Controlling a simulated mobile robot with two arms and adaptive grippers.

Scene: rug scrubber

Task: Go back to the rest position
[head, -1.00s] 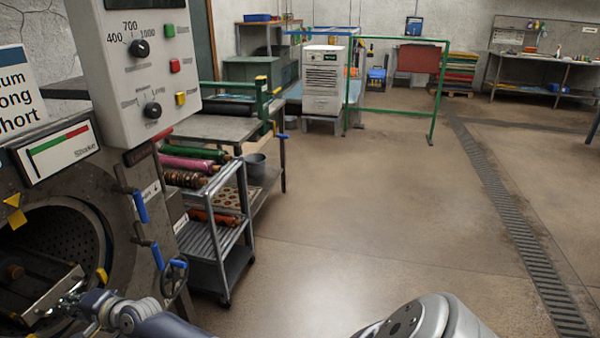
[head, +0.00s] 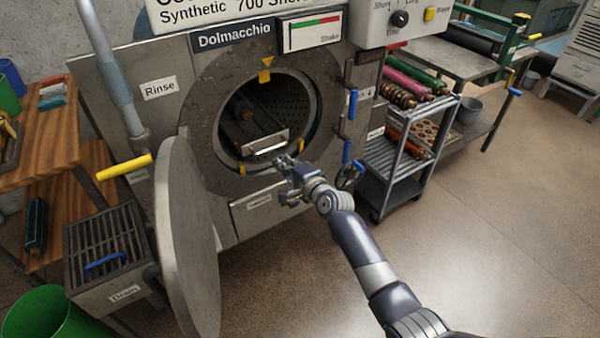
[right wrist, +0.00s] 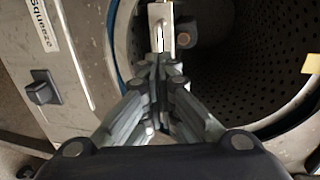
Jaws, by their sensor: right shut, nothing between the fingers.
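My right gripper (head: 284,164) is at the open mouth of the Dolmacchio machine (head: 215,110), just in front of the handle of a metal tray (head: 262,145). In the right wrist view the fingers of my right gripper (right wrist: 163,62) are together with nothing between them. The tray (right wrist: 160,25) shows just past the fingertips; whether they touch it I cannot tell. A dark roll-like thing (head: 240,106) lies inside the drum. My left gripper is not in view.
The round door (head: 186,235) stands open to the left of the mouth. A drain box (head: 105,250), a green bucket (head: 48,312) and a wooden shelf (head: 50,145) are at the left. A cart (head: 390,180) with rolls stands at the right. The floor (head: 480,240) at right is clear.

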